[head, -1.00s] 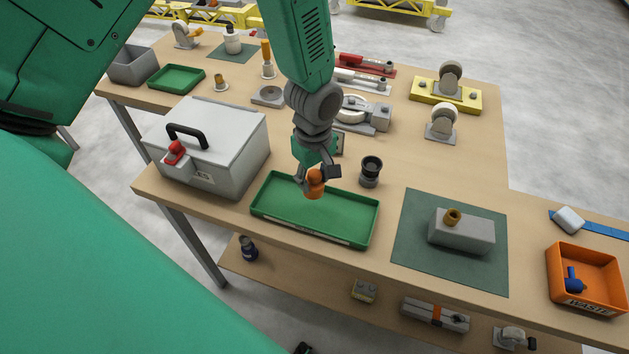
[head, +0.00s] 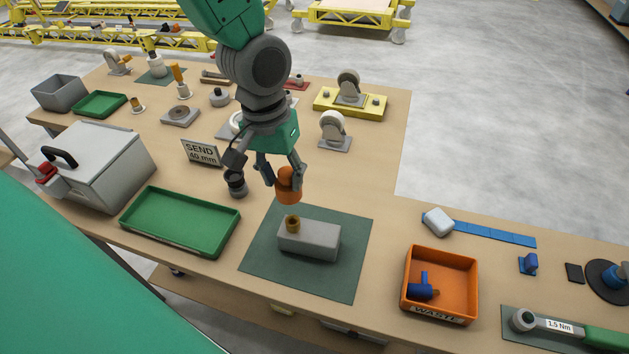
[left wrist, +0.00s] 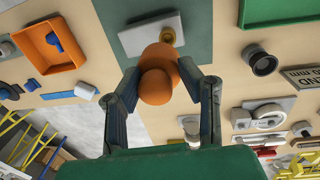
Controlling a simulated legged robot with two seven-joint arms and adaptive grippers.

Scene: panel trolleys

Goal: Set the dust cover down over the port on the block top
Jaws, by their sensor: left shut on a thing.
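My left gripper (head: 279,173) is shut on the orange dust cover (head: 289,187) and holds it in the air near the grey block (head: 322,240). The cover also shows between the fingers in the left wrist view (left wrist: 158,78). The block lies on a dark green mat (head: 343,279). A brass port (head: 293,224) stands up from the left part of the block top. In the head view the cover appears just above the port, apart from it. In the left wrist view the cover partly hides the block (left wrist: 140,38) and the port (left wrist: 167,36). My right gripper is not in view.
An empty green tray (head: 182,220) lies left of the mat. An orange waste bin (head: 440,284) with a blue part in it stands to the right. A dark cup-like part (head: 236,184) and a sign (head: 202,153) stand left of my gripper.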

